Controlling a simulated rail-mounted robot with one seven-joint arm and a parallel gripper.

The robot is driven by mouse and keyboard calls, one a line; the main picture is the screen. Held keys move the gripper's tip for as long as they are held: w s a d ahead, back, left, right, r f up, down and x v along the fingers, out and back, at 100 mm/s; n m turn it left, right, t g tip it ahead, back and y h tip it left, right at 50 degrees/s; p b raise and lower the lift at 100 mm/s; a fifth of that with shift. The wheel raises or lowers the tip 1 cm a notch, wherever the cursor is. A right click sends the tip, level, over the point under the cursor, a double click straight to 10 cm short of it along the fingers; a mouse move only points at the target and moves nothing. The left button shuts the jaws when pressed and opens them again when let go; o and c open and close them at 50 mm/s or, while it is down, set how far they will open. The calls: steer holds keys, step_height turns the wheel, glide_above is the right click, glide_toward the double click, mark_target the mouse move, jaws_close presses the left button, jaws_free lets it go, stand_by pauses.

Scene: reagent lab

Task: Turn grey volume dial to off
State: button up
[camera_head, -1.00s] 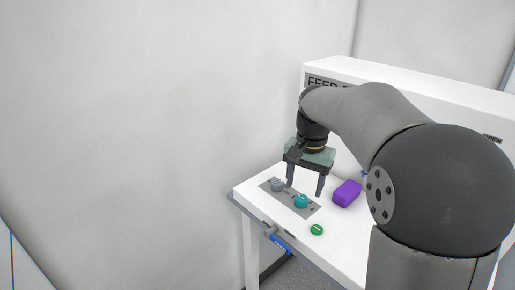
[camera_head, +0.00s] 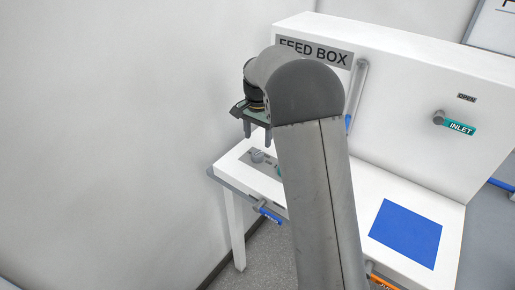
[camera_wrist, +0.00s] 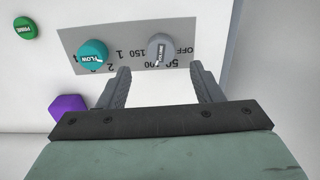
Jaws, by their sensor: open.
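The grey volume dial (camera_wrist: 160,46) sits on a grey scale plate marked OFF, 50, 100 and 150, in the upper middle of the wrist view. It also shows in the head view (camera_head: 257,156), below my gripper. Which mark the dial points to I cannot tell for sure. My gripper (camera_wrist: 160,70) is open and empty, its fingertips apart on either side of the dial's near edge in the picture. In the head view my gripper (camera_head: 257,137) hangs above the panel, fingers down, apart from the dial.
A teal FLOW dial (camera_wrist: 92,54) stands left of the grey dial on the same plate (camera_wrist: 128,38). A green PRIME button (camera_wrist: 23,28) and a purple block (camera_wrist: 68,106) lie farther left. A blue-handled valve (camera_head: 268,213) is on the front edge. The FEED BOX (camera_head: 410,62) rises behind.

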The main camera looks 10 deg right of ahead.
mark_target(258, 153)
step_height(258, 153, down, 6)
steer(key=shift+f+p, duration=0.2)
steer(key=shift+p, duration=0.25)
steer(key=shift+c, duration=0.3)
steer(key=c, duration=0.9)
